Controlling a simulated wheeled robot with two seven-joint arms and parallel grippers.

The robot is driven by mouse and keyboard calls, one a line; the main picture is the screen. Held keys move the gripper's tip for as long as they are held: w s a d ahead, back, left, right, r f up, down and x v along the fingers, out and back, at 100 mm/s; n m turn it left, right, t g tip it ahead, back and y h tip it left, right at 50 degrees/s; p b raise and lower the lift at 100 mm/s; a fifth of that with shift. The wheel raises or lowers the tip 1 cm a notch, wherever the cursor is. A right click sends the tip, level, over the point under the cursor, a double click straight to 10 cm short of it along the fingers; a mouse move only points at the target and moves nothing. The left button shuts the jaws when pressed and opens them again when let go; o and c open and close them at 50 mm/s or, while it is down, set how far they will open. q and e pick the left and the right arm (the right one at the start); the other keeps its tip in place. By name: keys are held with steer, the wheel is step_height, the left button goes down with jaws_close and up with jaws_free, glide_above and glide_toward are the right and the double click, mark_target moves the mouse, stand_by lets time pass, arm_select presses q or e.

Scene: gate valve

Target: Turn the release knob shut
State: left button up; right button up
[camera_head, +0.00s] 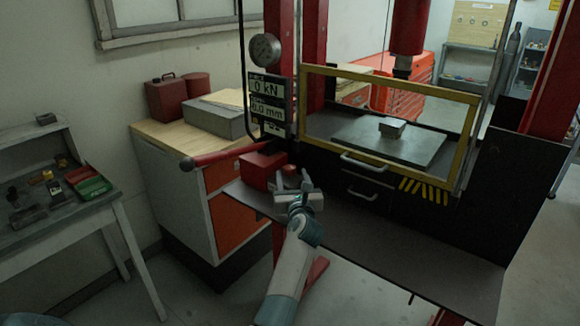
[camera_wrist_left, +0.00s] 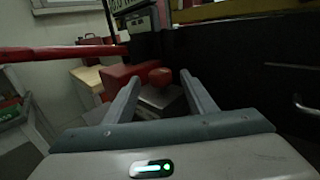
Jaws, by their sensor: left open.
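The release knob is a small round red knob (camera_wrist_left: 160,76) on the side of a red pump box (camera_wrist_left: 118,76). In the head view the red pump box (camera_head: 260,169) sits at the left end of the dark press shelf. My left gripper (camera_head: 293,181) is at that shelf end, just in front of the box. Its fingers (camera_wrist_left: 161,84) are open and empty in the left wrist view. The knob appears between the fingertips there, seemingly a little beyond them. I see no contact. My right gripper is not in view.
A long red pump handle (camera_head: 222,156) sticks out left above the box. The press has a yellow-framed guard (camera_head: 385,159), and a gauge (camera_head: 265,50) with displays reading 0 kN and 0.0 mm. A wooden-topped cabinet (camera_head: 160,134) stands behind left. The shelf's right part is clear.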

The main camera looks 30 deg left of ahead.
mark_target(291, 172)
arm_select(q)
steer(key=shift+p+x, duration=0.3)
steer(key=shift+x, duration=2.3)
steer(key=c, duration=1)
